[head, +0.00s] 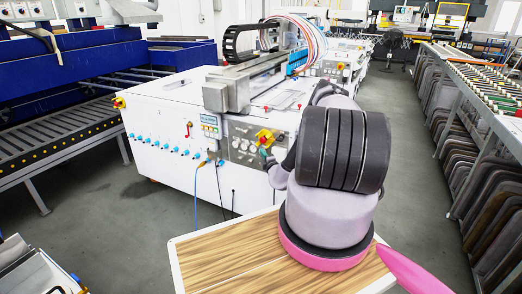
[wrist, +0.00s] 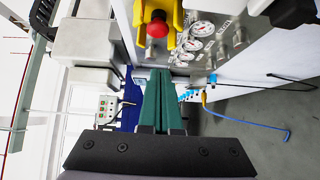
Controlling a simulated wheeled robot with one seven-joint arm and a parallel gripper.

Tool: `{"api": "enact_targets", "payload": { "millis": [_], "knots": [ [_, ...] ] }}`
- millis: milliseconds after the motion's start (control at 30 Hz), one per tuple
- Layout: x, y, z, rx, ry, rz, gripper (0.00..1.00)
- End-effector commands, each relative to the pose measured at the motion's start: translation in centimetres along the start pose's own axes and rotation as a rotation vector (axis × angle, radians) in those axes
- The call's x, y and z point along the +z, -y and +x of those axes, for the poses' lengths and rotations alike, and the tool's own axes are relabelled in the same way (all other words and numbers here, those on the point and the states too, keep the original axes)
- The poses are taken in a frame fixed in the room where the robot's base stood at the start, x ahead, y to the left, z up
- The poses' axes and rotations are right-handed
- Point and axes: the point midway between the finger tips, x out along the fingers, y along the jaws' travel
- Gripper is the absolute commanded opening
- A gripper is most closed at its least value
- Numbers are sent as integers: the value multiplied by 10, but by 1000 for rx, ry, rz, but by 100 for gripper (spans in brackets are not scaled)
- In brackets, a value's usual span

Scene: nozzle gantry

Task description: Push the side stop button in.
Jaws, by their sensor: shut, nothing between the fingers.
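A red stop button (wrist: 157,27) in a yellow housing (wrist: 139,14) sits on the grey gauge panel at the top of the wrist view. In the head view this yellow and red button (head: 265,136) is on the machine's side panel. My gripper (wrist: 160,72) is shut and empty, its green fingers together. The fingertips show below the button in the wrist view, with a visible gap in the picture. In the head view my gripper (head: 267,157) is close to the panel, just under the button, and partly hidden by my arm. I cannot tell how far the button is pressed.
Gauges (wrist: 201,28) line the panel beside the button. Another yellow and red button (head: 118,102) is at the machine's left corner. A blue cable (head: 221,190) hangs down the front. A wood-topped table (head: 225,260) is in the foreground. Grey floor is clear at right.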

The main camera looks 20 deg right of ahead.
Motion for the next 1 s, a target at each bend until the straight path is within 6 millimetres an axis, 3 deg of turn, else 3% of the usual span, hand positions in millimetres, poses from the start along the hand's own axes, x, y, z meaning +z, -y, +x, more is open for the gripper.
{"api": "enact_targets", "payload": {
  "millis": [133, 333, 867, 1000],
  "knots": [
    [0, 1, -26, -3, 1, 2, 0],
    [-1, 1, -42, -2, -1, 0, 0],
    [-1, 1, -44, -1, -2, 0, 0],
    [-8, -18, -36, 20, -47, -34, 0]
  ]
}}
